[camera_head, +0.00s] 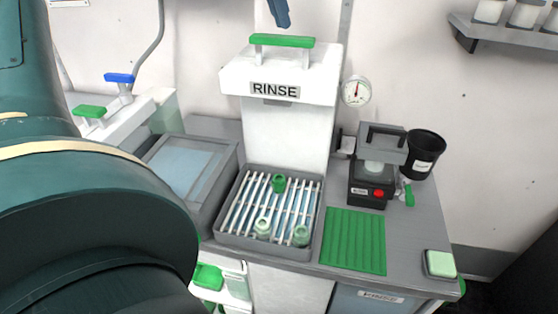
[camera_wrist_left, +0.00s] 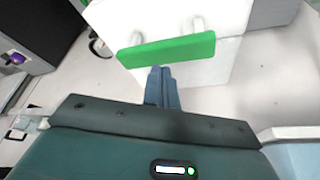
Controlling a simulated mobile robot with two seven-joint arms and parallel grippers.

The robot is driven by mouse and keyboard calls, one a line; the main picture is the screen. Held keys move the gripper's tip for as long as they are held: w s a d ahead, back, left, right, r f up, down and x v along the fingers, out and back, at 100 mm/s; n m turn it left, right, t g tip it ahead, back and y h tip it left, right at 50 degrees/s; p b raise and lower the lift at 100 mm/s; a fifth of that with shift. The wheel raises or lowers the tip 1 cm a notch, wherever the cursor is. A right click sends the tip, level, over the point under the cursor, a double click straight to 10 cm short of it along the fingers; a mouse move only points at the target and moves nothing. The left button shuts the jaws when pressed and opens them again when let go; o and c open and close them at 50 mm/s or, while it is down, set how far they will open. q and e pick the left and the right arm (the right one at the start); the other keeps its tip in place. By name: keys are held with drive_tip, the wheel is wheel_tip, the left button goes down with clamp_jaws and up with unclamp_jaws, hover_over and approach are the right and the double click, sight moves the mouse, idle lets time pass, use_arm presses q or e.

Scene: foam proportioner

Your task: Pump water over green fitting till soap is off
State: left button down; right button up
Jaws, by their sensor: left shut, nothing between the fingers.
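A white station labelled RINSE (camera_head: 275,125) stands against the wall with a green pump bar (camera_head: 281,41) on top. The bar also shows in the left wrist view (camera_wrist_left: 166,50). My left gripper (camera_head: 283,20) is shut and empty, its fingertips just above the bar in the head view; I cannot tell if they touch it. A slatted rack tray (camera_head: 226,241) sits below the station. A green fitting (camera_head: 278,184) is at its back; two paler, whitish-green fittings, (camera_head: 262,226) and (camera_head: 301,235), are at its front. I cannot tell clearly whether soap is on them. My right gripper is out of view.
A water basin (camera_head: 190,168) and pumps with green (camera_head: 90,111) and blue (camera_head: 119,78) handles are left. A gauge (camera_head: 356,91), black device (camera_head: 370,190), black cup (camera_head: 424,155), green mat (camera_head: 354,241) and pale sponge (camera_head: 440,263) are right. My arm covers the lower left.

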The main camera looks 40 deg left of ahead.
use_arm(q)
drive_tip(key=shift+r, duration=0.1)
wheel_tip(320, 180, up, 6)
drive_tip(key=shift+f, duration=0.1)
idle(0.5)
idle(0.4)
